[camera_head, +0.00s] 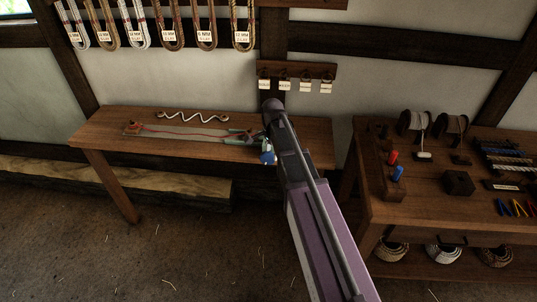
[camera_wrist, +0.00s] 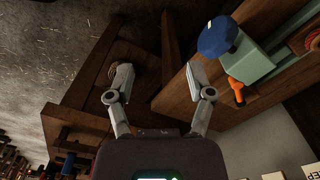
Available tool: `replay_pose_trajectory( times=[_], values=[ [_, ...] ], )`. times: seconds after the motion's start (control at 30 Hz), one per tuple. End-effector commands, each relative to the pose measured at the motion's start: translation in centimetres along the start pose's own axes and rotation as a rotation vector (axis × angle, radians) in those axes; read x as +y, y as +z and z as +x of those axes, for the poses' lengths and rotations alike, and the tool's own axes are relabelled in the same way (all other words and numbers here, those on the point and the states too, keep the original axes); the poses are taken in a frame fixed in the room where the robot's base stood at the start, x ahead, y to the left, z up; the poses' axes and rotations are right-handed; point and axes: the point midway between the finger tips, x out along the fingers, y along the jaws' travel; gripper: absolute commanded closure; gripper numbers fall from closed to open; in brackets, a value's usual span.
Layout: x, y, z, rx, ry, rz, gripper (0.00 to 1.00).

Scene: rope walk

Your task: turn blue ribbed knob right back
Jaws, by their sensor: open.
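The blue ribbed knob (camera_wrist: 217,36) shows in the wrist view at the upper right, on the end of a pale green block (camera_wrist: 258,58). An orange lever-like part (camera_wrist: 236,90) sticks out below that block. In the head view the blue knob (camera_head: 268,157) is at the front edge of the left bench, just left of my arm. My gripper (camera_wrist: 160,80) is open, with nothing between its fingers. The knob lies above and right of the right finger in the wrist view, apart from it. My arm hides most of the gripper in the head view.
The left bench (camera_head: 108,124) carries a long fixture with a red cord (camera_head: 185,133) and a wavy white cord (camera_head: 192,116). At right, another bench (camera_head: 425,208) holds spools (camera_head: 414,123), red and blue pegs and tools. Tags hang on the wall rack (camera_head: 296,70).

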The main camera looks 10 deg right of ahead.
Motion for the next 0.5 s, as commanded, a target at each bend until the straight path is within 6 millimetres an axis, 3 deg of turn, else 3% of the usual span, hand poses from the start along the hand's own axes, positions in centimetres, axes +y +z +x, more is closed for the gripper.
replay_pose_trajectory(
  times=[0.03,0.2,0.5],
  values=[
    [-1.9,-0.6,-0.7,0.000,0.000,0.072,0.31],
    [-5.5,-1.7,-1.7,0.000,0.000,0.324,0.31],
    [-8.6,-2.6,-2.4,0.000,0.000,0.577,0.31]
  ],
)
